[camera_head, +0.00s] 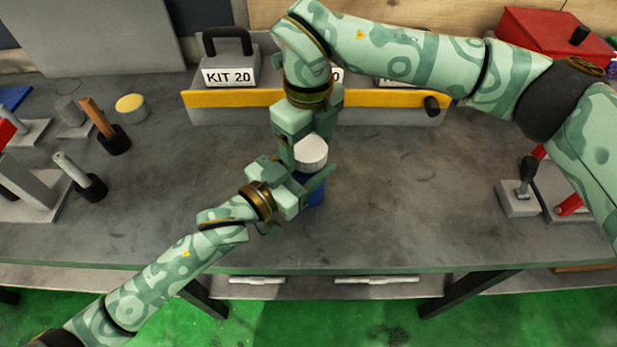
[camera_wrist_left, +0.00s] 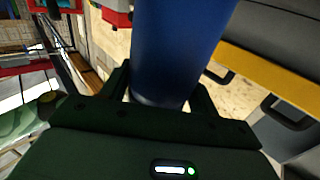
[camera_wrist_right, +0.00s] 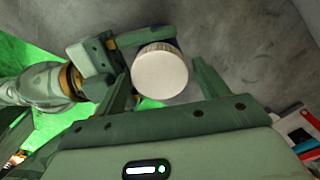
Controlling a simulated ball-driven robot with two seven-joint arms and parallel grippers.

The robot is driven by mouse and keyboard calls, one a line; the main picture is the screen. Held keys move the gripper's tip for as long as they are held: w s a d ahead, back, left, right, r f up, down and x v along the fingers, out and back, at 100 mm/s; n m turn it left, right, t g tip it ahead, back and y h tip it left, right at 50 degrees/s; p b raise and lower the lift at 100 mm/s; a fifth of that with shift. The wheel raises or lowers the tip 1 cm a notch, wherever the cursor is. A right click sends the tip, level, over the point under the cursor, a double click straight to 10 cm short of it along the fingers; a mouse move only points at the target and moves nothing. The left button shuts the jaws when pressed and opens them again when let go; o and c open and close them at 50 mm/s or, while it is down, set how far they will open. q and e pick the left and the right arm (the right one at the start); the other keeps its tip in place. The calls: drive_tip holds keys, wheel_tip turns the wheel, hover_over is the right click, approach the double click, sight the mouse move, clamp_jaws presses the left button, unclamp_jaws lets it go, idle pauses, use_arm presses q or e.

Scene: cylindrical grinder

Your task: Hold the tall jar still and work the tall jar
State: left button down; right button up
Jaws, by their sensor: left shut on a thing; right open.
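The tall jar has a blue body (camera_wrist_left: 180,45) and a white lid (camera_head: 311,151). It stands upright near the middle of the workbench, and its lower body shows blue under my left gripper. My left gripper (camera_head: 303,186) is shut around the blue body, with a finger on each side in the left wrist view. My right gripper (camera_wrist_right: 165,85) is above the jar, pointing down, with its fingers open on either side of the white lid. In the right wrist view there is a gap between the lid and the right finger. The head view partly hides the jar behind both grippers.
A rack with a yellow front rail (camera_head: 230,98) and boxes, one labelled KIT 20 (camera_head: 230,62), stands behind. Handled tools and blocks (camera_head: 113,138) fill the left side. A lever fixture (camera_head: 520,198) sits at the right. The bench front is clear.

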drive_tip(key=shift+f, duration=0.2)
drive_tip(key=c, duration=0.8)
drive_tip(key=o, duration=1.2)
wheel_tip(320, 180, up, 12)
drive_tip(key=shift+r, duration=0.1)
use_arm(q)
drive_tip(key=shift+c, duration=1.5)
unclamp_jaws()
